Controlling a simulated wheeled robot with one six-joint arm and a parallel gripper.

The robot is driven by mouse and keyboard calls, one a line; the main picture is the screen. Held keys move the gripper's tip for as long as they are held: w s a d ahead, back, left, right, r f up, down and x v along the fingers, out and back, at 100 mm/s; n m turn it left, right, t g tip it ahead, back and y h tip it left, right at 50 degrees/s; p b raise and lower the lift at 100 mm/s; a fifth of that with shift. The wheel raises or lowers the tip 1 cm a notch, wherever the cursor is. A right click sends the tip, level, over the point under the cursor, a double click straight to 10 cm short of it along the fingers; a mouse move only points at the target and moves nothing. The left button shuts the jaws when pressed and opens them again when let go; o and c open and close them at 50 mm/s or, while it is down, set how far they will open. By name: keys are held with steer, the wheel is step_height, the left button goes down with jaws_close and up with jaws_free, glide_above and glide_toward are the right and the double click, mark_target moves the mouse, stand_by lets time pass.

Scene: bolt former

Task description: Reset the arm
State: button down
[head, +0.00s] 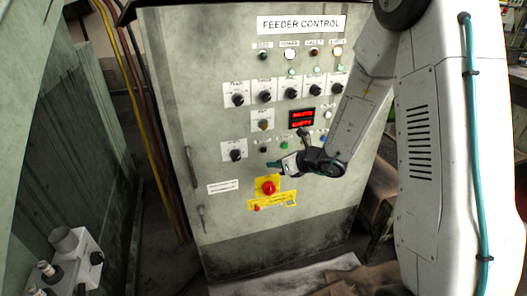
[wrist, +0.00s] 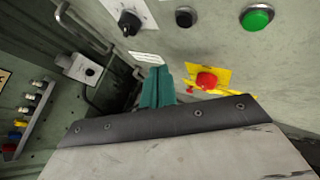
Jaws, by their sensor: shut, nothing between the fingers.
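My arm reaches in from the right in the head view, in front of the feeder control cabinet (head: 225,110). My gripper (head: 271,164) is shut and empty, a little above the red emergency stop button (head: 268,187) on its yellow plate. In the wrist view the teal fingertips (wrist: 157,85) are together, and the red button (wrist: 206,81) is to their right. I cannot tell whether the fingers touch the panel. A green button (wrist: 257,18), a black button (wrist: 186,17) and a black knob (wrist: 130,22) lie above the fingers in the wrist view.
The panel has rows of knobs (head: 264,96), indicator lamps and a red display (head: 301,118). A vertical handle (head: 191,167) is on the cabinet's left side. Yellow and red pipes (head: 150,120) run left of it. A grey box with fittings (head: 72,262) is at lower left.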

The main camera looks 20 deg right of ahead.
stand_by(0.3)
steer(key=s+a+r+n+g+y, duration=0.1)
steer(key=s+a+r+n+g, duration=0.35)
steer(key=s+n, duration=0.55)
steer(key=s+a+r+n+g+y, duration=0.1)
steer(key=s+a+r+n+g, duration=0.2)
steer(key=s+r+n+g, duration=0.45)
steer(key=s+d+r+n+t+h, duration=0.1)
steer(key=s+d+r+n+h, duration=0.3)
steer(key=s+n, duration=0.3)
steer(key=s+d+r+n+t+h, duration=0.2)
steer(key=s+d+r+n+h, duration=0.2)
steer(key=s, duration=0.7)
steer(key=d+n+h, duration=0.1)
steer(key=n, duration=0.1)
steer(key=shift+s+d+r+n+t+h, duration=0.25)
steer(key=shift+d+r+n+t+h, duration=0.05)
steer(key=shift+d+n, duration=0.05)
